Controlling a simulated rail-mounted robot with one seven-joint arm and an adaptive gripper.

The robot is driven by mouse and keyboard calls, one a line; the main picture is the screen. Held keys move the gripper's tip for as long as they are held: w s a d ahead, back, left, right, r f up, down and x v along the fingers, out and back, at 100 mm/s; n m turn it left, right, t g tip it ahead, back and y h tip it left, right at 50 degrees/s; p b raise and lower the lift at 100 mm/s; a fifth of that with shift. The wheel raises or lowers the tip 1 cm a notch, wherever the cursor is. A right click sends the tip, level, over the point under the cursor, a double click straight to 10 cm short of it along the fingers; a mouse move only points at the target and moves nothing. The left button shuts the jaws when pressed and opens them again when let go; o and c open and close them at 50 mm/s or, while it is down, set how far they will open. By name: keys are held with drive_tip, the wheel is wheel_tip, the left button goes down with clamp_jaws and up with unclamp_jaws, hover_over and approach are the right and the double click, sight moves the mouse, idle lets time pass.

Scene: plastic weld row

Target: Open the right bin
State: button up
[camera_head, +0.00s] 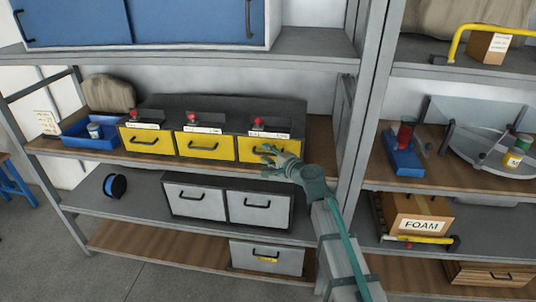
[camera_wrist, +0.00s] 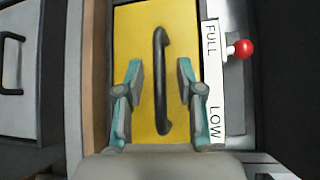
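Three yellow bins sit in a row in a dark housing on the middle shelf. The right bin (camera_head: 262,147) has a yellow front and a dark bar handle; it looks shut. In the wrist view its front (camera_wrist: 140,30) fills the middle, with the handle (camera_wrist: 161,85) running lengthwise. My gripper (camera_head: 273,156) is in front of the right bin and hides part of its front. In the wrist view my gripper (camera_wrist: 160,78) is open, with one teal-and-grey finger on each side of the handle and gaps between. Whether the fingertips reach the handle's depth is unclear.
The middle yellow bin (camera_head: 204,145) and left yellow bin (camera_head: 145,140) are beside it. A FULL–LOW label (camera_wrist: 214,90) and red knob (camera_wrist: 243,49) adjoin the right bin's front. White drawers (camera_head: 196,202) are below.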

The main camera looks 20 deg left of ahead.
clamp_jaws()
idle(0.4)
